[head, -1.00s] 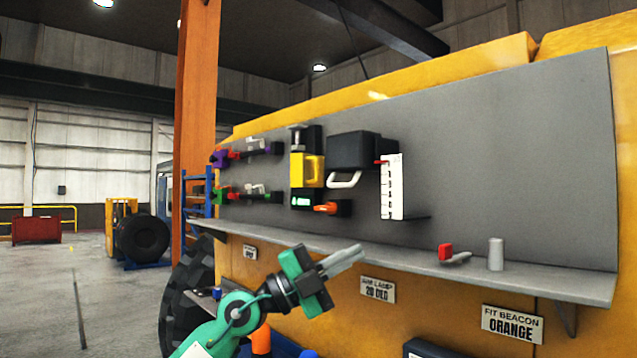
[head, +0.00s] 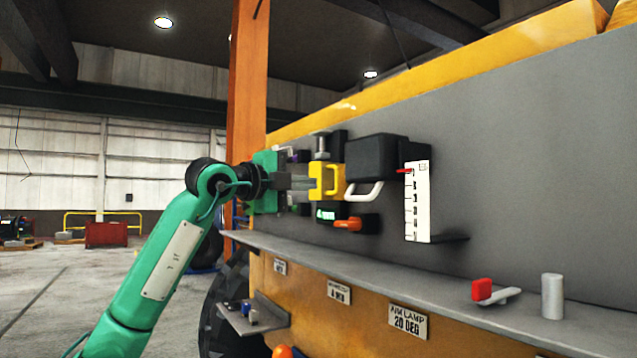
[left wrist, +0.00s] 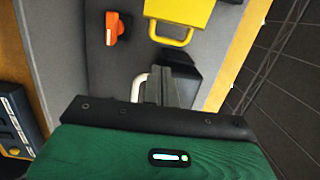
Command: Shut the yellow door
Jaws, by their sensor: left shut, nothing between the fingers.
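The yellow door (head: 322,180), with a yellow loop handle, is on the grey upright panel (head: 500,180), above a small green-lit display (head: 326,214). How far it stands open is hard to tell. My left gripper (head: 312,184) is shut and empty, its fingertips at the door's left side in the head view; contact cannot be judged. In the left wrist view, the door (left wrist: 178,10) and its handle (left wrist: 170,38) are at the top, apart in the picture from my shut fingers (left wrist: 170,85). My right gripper is not in view.
An orange handle (head: 348,224) sits below the door. A black box (head: 378,157) with a white handle (head: 364,192) and a white scale plate (head: 417,200) are to its right. A shelf (head: 400,267) runs below, carrying a red-tipped lever (head: 483,290) and grey cylinder (head: 552,296).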

